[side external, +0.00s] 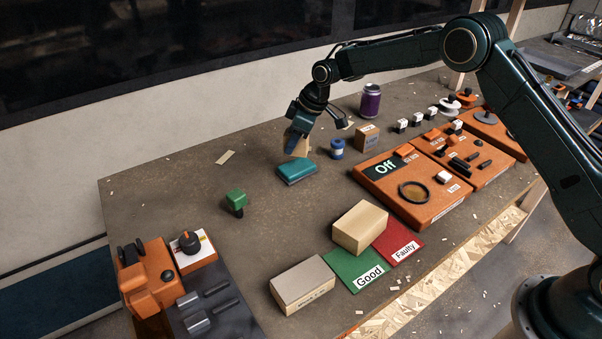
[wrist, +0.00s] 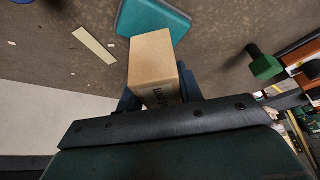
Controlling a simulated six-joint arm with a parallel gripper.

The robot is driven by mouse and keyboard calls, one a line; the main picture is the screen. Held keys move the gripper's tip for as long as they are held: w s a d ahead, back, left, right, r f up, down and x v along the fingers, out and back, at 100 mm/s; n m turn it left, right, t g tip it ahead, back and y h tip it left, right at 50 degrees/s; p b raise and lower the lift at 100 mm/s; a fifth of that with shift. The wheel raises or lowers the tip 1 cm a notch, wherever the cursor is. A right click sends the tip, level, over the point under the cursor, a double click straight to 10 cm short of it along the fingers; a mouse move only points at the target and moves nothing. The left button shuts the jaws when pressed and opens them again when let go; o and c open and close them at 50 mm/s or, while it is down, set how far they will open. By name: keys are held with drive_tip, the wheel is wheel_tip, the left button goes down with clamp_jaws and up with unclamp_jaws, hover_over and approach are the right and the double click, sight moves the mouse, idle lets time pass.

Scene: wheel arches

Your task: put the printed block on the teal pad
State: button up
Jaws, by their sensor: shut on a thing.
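The printed block (side external: 300,147) is a tan box held in my gripper (side external: 297,135). In the wrist view the block (wrist: 152,62) sits between the two fingers (wrist: 160,95), with dark lettering on its side, partly hidden by the gripper. The teal pad (side external: 297,173) is a thick slab on the table, just below the block in the side view. In the wrist view the pad (wrist: 152,20) lies beyond the block's far end and is cut by the top edge. The block appears to be held above the pad; the gap is hard to judge.
A blue jar (side external: 337,149), a small cardboard box (side external: 367,138) and a purple can (side external: 370,101) stand right of the pad. A green part (side external: 236,200) stands front left. Two larger boxes, the green Good mat (side external: 356,266) and orange panels (side external: 410,190) are nearer the front and right.

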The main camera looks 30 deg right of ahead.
sight(294, 153)
drive_tip(key=shift+f, duration=2.1)
drive_tip(key=shift+f, duration=0.15)
drive_tip(key=o, duration=1)
drive_tip(key=v, duration=1.2)
drive_tip(key=shift+r, duration=0.2)
